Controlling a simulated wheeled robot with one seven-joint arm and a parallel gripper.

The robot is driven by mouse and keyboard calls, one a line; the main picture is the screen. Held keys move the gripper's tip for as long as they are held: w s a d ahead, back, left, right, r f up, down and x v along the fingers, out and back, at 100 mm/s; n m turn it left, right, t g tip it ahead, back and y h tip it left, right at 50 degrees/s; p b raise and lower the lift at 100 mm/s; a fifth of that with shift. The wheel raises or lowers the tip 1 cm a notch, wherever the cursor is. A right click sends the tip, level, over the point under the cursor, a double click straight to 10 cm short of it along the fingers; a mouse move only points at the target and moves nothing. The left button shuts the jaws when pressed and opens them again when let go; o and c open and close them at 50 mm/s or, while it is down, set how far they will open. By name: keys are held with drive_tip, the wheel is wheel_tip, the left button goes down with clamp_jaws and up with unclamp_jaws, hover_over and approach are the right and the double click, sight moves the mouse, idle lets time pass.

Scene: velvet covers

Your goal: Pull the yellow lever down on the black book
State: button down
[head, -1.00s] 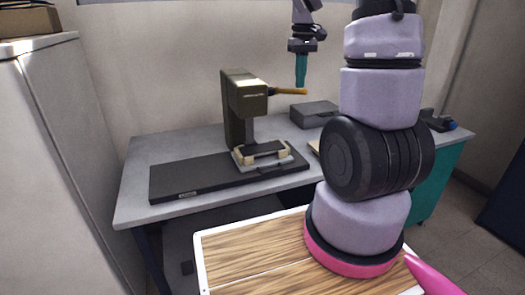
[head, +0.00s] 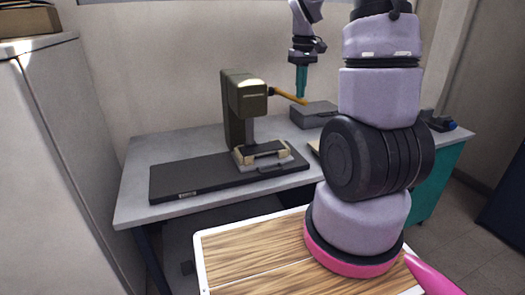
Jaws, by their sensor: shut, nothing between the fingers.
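The yellow lever (head: 288,95) sticks out to the right from the dark olive press (head: 242,105) on the grey table. It slopes down towards its outer end. A small black block (head: 264,149), perhaps the black book, lies in a light holder under the press head. My gripper (head: 301,97) has teal fingers pointing down. It is shut, with nothing visible held, and its tips are at the lever's outer end, seemingly touching it from above.
A long black board (head: 205,177) lies under the press on the grey table (head: 155,150). A dark grey box (head: 314,114) stands behind, to the right of the lever. A tall cabinet (head: 40,160) stands at the left. A wood-topped surface (head: 245,250) is in front.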

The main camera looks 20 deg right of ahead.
drive_tip(key=shift+f, duration=1.35)
drive_tip(key=shift+w+f, duration=0.15)
drive_tip(key=shift+f, duration=1.2)
drive_tip(key=shift+w+f, duration=0.2)
drive_tip(key=shift+f, duration=0.5)
drive_tip(key=shift+w+f, duration=0.15)
drive_tip(key=shift+f, duration=0.65)
